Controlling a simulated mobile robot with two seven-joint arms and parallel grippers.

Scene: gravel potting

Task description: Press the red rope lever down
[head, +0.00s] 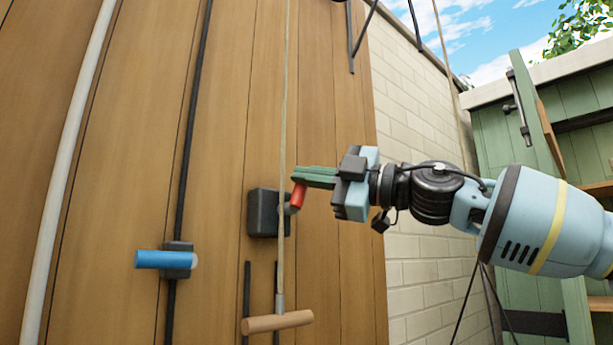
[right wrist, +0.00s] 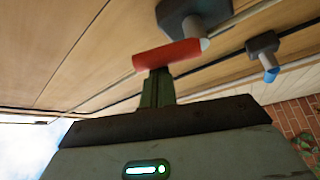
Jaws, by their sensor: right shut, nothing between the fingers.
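The red rope lever (head: 298,196) is a short red handle on a dark box (head: 262,213) fixed to the wooden wall. In the head view it tilts, its upper end at my fingertips. My right gripper (head: 297,174) comes in from the right with its green fingers shut and empty, at the lever's upper end. In the right wrist view the fingertips (right wrist: 157,75) meet the red lever (right wrist: 167,54) from below in the picture; they look in contact or very close. The dark box (right wrist: 192,15) shows behind it. My left gripper is not in view.
A blue lever (head: 160,259) sits on a black rod to the left. A wooden T-handle (head: 277,322) hangs on the pale rope (head: 284,110) below the box. A white pipe (head: 68,160) runs at far left. A green cabinet (head: 530,150) stands at right.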

